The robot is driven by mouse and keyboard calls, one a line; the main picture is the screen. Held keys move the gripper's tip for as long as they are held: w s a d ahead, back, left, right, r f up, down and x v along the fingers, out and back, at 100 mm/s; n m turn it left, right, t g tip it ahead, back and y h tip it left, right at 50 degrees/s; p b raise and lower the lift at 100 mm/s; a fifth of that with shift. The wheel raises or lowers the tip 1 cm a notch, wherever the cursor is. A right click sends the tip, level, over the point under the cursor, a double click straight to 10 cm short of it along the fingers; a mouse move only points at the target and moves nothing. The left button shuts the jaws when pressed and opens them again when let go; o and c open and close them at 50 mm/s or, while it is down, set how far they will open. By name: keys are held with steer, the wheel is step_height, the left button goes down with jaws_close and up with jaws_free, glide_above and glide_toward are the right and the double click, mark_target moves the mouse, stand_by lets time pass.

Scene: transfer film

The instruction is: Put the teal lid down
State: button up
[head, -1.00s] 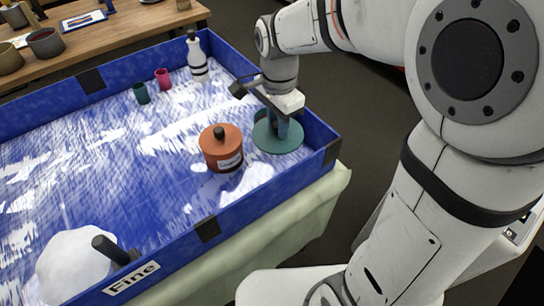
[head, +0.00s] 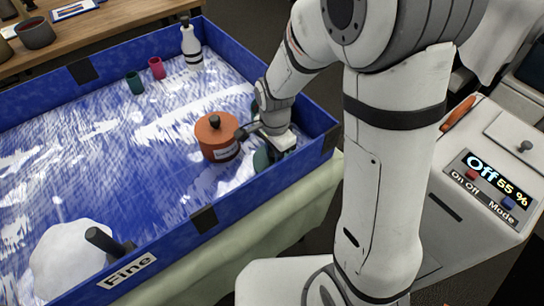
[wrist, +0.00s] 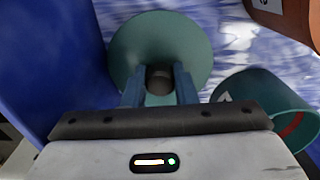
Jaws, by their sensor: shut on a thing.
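The teal lid (wrist: 160,38) is a round disc with a dark knob (wrist: 160,80) between my fingertips in the wrist view. My gripper (wrist: 159,86) is shut on this knob. In the head view the lid (head: 262,160) is mostly hidden under my gripper (head: 275,150), low in the near right corner of the blue tray. I cannot tell whether it touches the tray floor. An open teal jar (wrist: 262,100) with a red patch inside is to the right of the lid in the wrist view. It is mostly hidden behind my arm in the head view.
An orange lidded jar (head: 217,138) stands close to the left of my gripper. The blue tray's wall (head: 300,150) runs near on the right. A white bottle (head: 191,48), a teal cup (head: 135,84) and a pink cup (head: 157,69) stand at the back. The tray's middle is clear.

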steer(key=shift+s+f, duration=0.1)
steer(key=shift+f, duration=0.75)
steer(key=shift+f, duration=0.15)
steer(key=o, duration=1)
steer(key=shift+c, duration=0.2)
step_height(320, 180, up, 12)
steer(key=shift+r+p, duration=0.15)
steer(key=shift+p, duration=0.45)
steer(key=s+d+r+n+t, duration=0.2)
steer(key=s+d+r+n, duration=0.4)
steer(key=s+d+n, duration=0.5)
steer(key=shift+s+d, duration=0.4)
steer(key=shift+s, duration=0.1)
